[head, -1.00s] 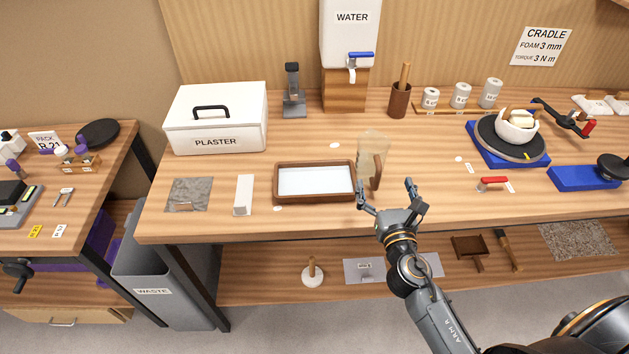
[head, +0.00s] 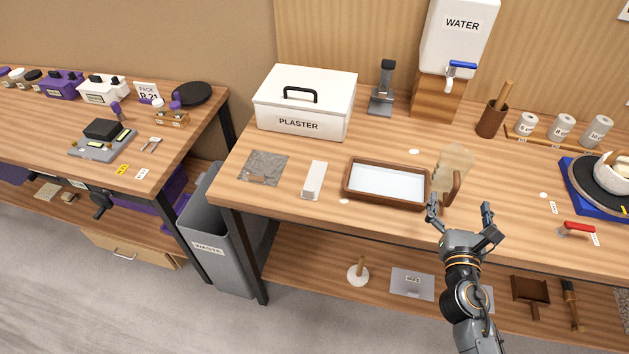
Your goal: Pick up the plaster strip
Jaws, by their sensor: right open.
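I cannot tell for sure which thing is the plaster strip. A narrow white slab (head: 314,178) lies flat on the bench, between a grey mat (head: 254,178) and a brown-rimmed tray (head: 352,187). A thin beige, see-through sheet (head: 455,160) stands upright right of the tray, with a brown wooden piece beside it. A closed white box (head: 268,108) labelled PLASTER stands behind the slab; its inside is hidden. My right gripper (head: 460,211) is open and empty, fingers up, in front of the sheet near the bench's front edge. My left gripper is not in view.
A water tank (head: 458,45) with a blue tap stands at the back. A grey waste bin (head: 215,230) stands in the gap between the benches. A red-handled tool (head: 578,228) and a turntable (head: 590,188) are to the right. Bench in front of the slab is bare.

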